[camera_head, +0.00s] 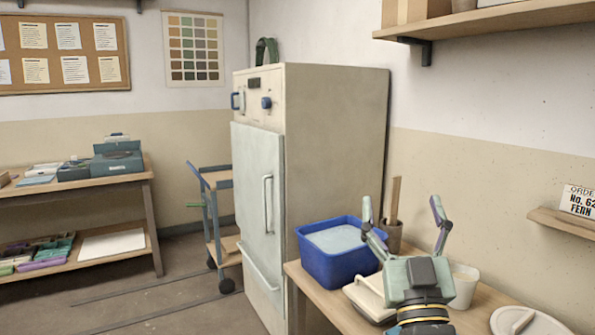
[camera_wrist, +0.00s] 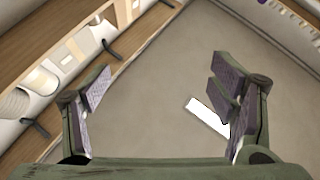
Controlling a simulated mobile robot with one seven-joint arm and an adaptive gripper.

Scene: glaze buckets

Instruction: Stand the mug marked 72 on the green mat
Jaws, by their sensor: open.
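My gripper (camera_head: 402,208) points upward above the wooden table, its two fingers spread wide with nothing between them. I see no mug marked 72 and no green mat in either view. A plain whitish cup or pot (camera_head: 466,286) stands on the table just right of my gripper, partly hidden by it; no marking on it can be read.
A blue tub (camera_head: 335,268) of pale contents, a brown pot with a wooden stick (camera_head: 394,205) and a round white lid (camera_head: 525,322) are on the table (camera_head: 310,283). A tall kiln-like cabinet (camera_head: 330,140) stands behind. Shelves (camera_head: 500,18) and an order card (camera_head: 578,201) are at right.

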